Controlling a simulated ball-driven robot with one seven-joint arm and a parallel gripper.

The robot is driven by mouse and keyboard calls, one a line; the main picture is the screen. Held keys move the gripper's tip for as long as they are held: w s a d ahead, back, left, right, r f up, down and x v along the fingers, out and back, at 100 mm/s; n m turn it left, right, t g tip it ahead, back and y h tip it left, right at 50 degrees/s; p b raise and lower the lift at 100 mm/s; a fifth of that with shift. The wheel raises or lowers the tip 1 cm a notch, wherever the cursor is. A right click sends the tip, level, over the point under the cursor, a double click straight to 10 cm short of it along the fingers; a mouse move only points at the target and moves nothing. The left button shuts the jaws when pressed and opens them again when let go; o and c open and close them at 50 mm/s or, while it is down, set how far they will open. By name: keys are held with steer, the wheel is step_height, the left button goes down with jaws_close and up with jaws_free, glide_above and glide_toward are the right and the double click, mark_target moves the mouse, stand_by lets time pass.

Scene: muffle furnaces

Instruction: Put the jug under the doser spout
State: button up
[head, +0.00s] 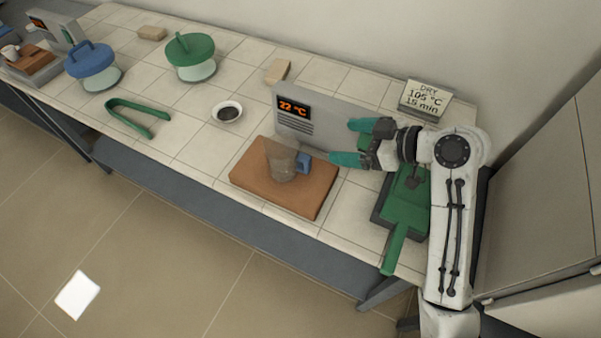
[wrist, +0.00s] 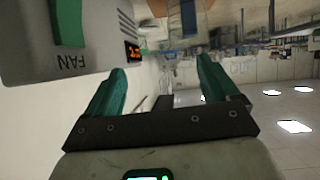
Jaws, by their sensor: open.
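The jug (head: 280,163) is clear, with a blue handle (head: 304,163) on its right side, and stands upright on a brown slab (head: 250,192) in front of a grey unit reading 22 °C (head: 330,127). In the wrist view the jug (wrist: 214,14) and its blue handle (wrist: 188,18) show at the top edge, partly cut off. My gripper (head: 348,142) has green fingers, is open and empty, and is to the right of the jug, apart from it. The fingers also show in the wrist view (wrist: 160,78). I cannot clearly make out the doser spout.
A green pan-like item with a handle (head: 404,222) lies below my arm. To the left are a dark-filled bowl (head: 227,112), green tongs (head: 150,125), and green-lidded (head: 190,55) and blue-lidded (head: 93,65) vessels. Tiles between them are bare.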

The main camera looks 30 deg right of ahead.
mark_target(311, 163)
steer(key=a+f, duration=0.1)
steer(key=a, duration=0.1)
steer(key=a+f+y, duration=0.1)
steer(key=a+f, duration=0.1)
steer(key=w+a+f+y, duration=0.1)
steer(key=a+f, duration=0.1)
steer(key=shift+f+n, duration=0.1)
steer(key=shift+n, duration=0.3)
steer(key=shift+f+p+x, duration=0.2)
steer(key=shift+p+x, duration=0.05)
steer(key=shift+x, duration=1.2)
steer(key=shift+f+p+x, duration=0.2)
steer(key=shift+p+x, duration=0.05)
steer(key=shift+x, duration=1.2)
steer(key=shift+s+d, duration=0.1)
steer(key=shift+d, duration=0.1)
steer(key=shift+c, duration=0.2)
steer(key=c, duration=1.1)
steer(key=shift+c, duration=0.2)
steer(key=shift+r, duration=0.15)
